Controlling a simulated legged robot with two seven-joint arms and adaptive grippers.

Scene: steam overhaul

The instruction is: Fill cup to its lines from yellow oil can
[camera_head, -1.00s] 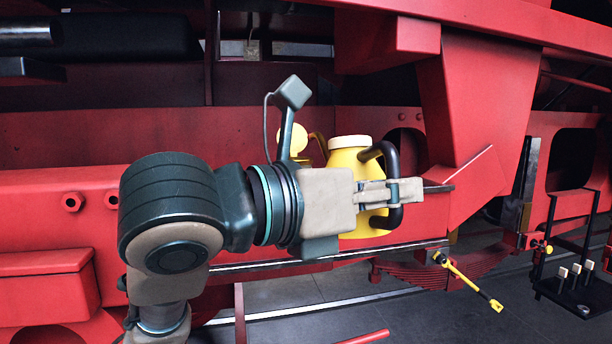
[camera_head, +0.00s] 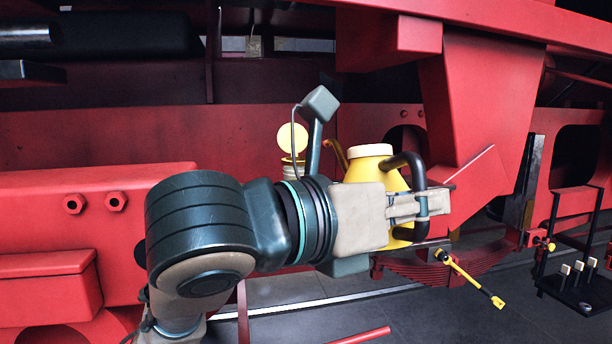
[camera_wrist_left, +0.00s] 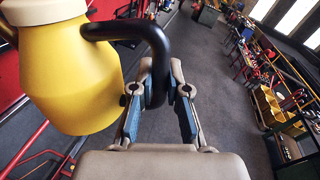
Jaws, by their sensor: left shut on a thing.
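The yellow oil can (camera_head: 378,170) has a cream cap, a thin spout on its left and a black loop handle (camera_head: 416,163). My left gripper (camera_head: 425,205) is shut on that handle and holds the can in front of the red frame, roughly upright. In the left wrist view, the fingers (camera_wrist_left: 160,95) lie on both sides of the black handle, with the yellow can (camera_wrist_left: 70,75) to the left. A small cup (camera_head: 291,170) with a raised round yellow lid stands behind my wrist, left of the spout. My wrist partly hides it, and I cannot see its lines or oil level.
The red frame (camera_head: 90,230) spans the back, with a red bracket (camera_head: 480,110) at upper right, close to the can. A yellow-handled tool (camera_head: 468,278) is at lower right, near a dark rack (camera_head: 575,290) on the right.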

